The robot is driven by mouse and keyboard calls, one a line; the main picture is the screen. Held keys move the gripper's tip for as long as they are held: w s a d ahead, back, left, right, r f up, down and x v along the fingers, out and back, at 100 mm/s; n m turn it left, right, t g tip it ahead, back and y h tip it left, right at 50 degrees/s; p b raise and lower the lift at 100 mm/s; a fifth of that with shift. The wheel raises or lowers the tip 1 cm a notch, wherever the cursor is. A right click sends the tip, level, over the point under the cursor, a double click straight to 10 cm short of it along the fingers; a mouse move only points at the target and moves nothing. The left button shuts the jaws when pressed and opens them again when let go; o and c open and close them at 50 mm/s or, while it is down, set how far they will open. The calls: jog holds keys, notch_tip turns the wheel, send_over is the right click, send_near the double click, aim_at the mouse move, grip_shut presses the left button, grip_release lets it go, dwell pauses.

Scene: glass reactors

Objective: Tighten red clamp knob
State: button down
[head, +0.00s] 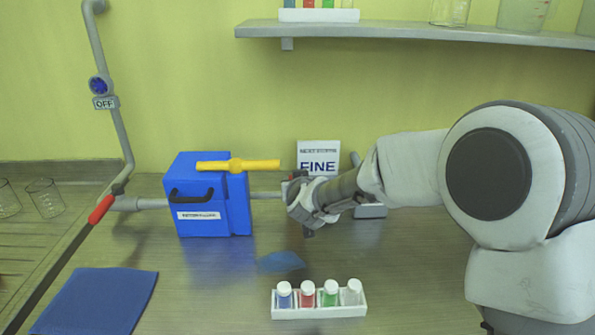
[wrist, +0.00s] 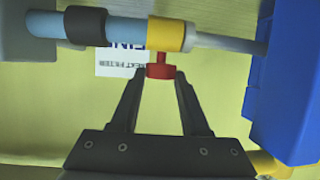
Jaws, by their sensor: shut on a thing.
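The red clamp knob (wrist: 160,71) sits on a short red stem in the wrist view, below the yellow clamp collar (wrist: 165,34). The collar sits around a horizontal pipe (wrist: 215,42). My gripper (wrist: 161,74) has one fingertip on each side of the knob and is shut on it. The knob is still attached to the collar. In the head view my gripper (head: 297,196) is at the pipe, just right of the blue box (head: 208,195). There it hides the knob and the collar.
A white sign (head: 318,156) stands behind my gripper. A yellow handle (head: 238,166) lies across the blue box top. A white rack (head: 318,311) of capped vials stands in front. A blue cloth (head: 97,301) lies front left. A shelf (head: 420,31) runs above.

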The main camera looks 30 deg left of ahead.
jog(key=shift+s+a+r+m+t+h+p, duration=0.1)
jog(key=shift+a+r+m+t+h+p, duration=0.15)
jog(key=shift+m+h+p, duration=0.65)
jog(key=shift+f+t+p, duration=0.15)
jog(key=shift+t+p, duration=0.1)
jog(key=shift+p, duration=0.65)
jog(key=shift+f, duration=0.1)
jog(key=shift+c, duration=1.9)
grip_release()
jog(key=shift+h, duration=0.3)
jog(key=p+v, duration=0.1)
jog(key=v, duration=1.6)
jog(key=shift+s, duration=0.25)
jog(key=shift+d+f, duration=0.1)
